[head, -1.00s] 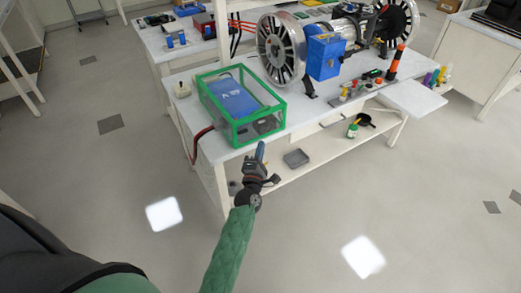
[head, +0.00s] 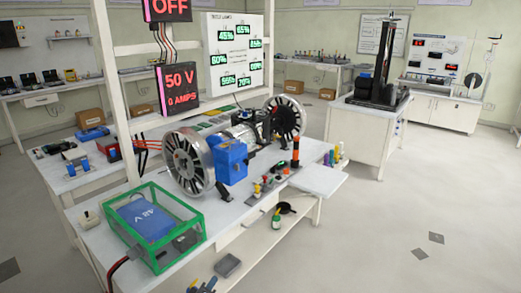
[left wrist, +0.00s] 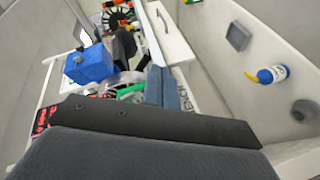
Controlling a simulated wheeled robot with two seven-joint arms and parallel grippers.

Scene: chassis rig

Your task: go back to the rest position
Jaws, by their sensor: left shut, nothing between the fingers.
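My right gripper is in neither view.
The white bench (head: 215,212) carries the green-framed box (head: 190,214) with a blue block (head: 147,217), silver wheels and a blue housing (head: 231,161). A grey tray (head: 228,265) and a bottle (head: 276,219) are on its lower shelf. Open floor (head: 370,235) lies at right.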

